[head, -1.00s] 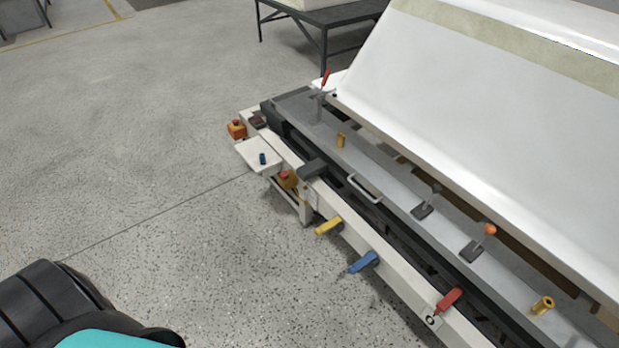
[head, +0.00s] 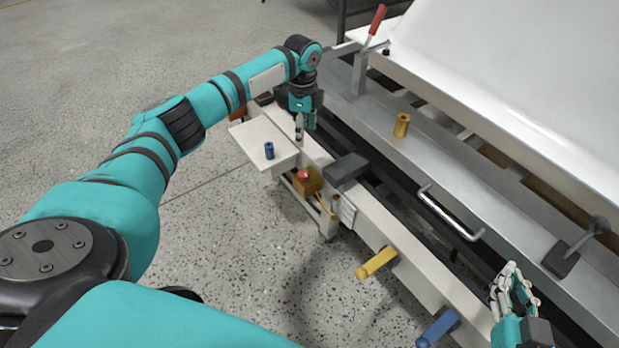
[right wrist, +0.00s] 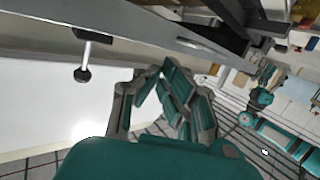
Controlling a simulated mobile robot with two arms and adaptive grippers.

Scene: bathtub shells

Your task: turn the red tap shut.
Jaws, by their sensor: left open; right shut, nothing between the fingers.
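The red tap is not visible in the head view now, and I cannot make it out in the right wrist view. The yellow tap (head: 377,262) and the blue tap (head: 438,327) stick out from the white front rail. My right gripper (head: 506,277) is shut and empty, fingers pointing up, at the lower right beside the rail, right of the blue tap. It also shows in the right wrist view (right wrist: 160,78). My left gripper (head: 305,127) is open and empty, pointing down over the rail's far end, near the small white shelf.
A red-handled clamp (head: 373,25), a brass cylinder (head: 401,125), a metal handle (head: 450,213) and a dark lever (head: 577,250) stand on the grey beam. A white shell (head: 520,75) lies behind. The floor at left is clear.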

